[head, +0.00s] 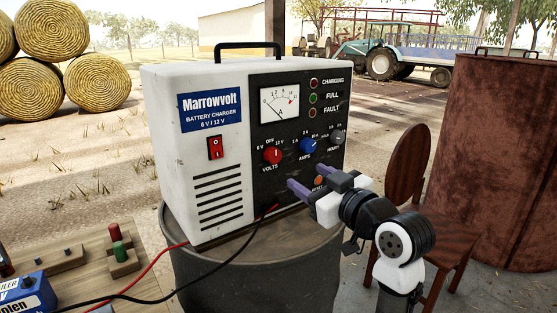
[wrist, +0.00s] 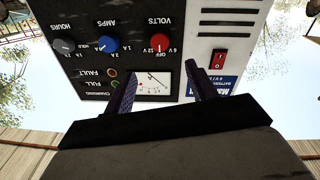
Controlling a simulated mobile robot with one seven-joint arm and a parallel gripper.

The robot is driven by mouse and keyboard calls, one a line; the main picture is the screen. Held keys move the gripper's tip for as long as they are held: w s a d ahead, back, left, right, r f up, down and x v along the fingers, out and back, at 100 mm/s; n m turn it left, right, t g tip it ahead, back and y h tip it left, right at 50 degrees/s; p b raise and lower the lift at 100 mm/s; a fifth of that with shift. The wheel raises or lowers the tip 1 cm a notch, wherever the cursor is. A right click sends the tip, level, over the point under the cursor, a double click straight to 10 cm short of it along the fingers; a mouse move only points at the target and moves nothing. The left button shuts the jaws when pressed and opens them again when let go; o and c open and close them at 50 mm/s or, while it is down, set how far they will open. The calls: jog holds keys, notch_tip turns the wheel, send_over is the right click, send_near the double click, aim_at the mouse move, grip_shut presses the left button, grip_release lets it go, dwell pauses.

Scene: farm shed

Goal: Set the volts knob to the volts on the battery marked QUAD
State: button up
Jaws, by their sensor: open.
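The red volts knob (head: 272,155) is on the black panel of the white Marrowvolt charger (head: 215,160), with 6 V, OFF and 12 V around it. Its white mark appears to point at OFF. In the upside-down wrist view, the volts knob (wrist: 159,42) shows beyond the fingertips. My gripper (head: 311,176) is open and empty in front of the panel, to the lower right of the knob in the head view, apart from it. A blue battery (head: 28,296) is cut off at the lower left, with partial lettering "ILER" and "olen". I cannot read QUAD on anything.
Red and black cables (head: 160,262) run across the drum top (head: 270,253). A chair (head: 408,165) and rusty barrel (head: 500,160) stand at the right.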

aim_at(275, 156)
jog(key=p+x, duration=0.2)
jog(key=x, duration=1)
jog(key=shift+w+a, duration=0.1)
jog(key=shift+a, duration=0.05)
jog(key=c, duration=1)
